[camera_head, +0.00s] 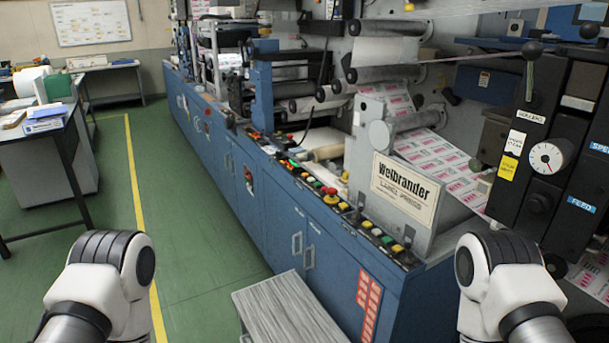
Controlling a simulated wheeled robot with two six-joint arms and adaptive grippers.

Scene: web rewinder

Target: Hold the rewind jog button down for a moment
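A row of coloured push buttons (380,236) runs along the top front edge of the blue label press (262,205). Green, yellow, red and black buttons show, including a larger red mushroom button on a yellow base (331,196). The labels by the buttons are too small to read, so I cannot tell which one is the rewind jog button. Rounded white and black links of my two arms show at the lower left and lower right. Neither gripper is in view, and nothing of mine visibly touches the buttons.
A dark panel with a round dial (546,158) and black-knobbed levers stands at the right. A printed label web (436,160) runs behind the Welbrander sign (404,188). A grey slatted platform (287,312) stands before the cabinet. Green floor (195,240) is clear at left, beside a desk (38,150).

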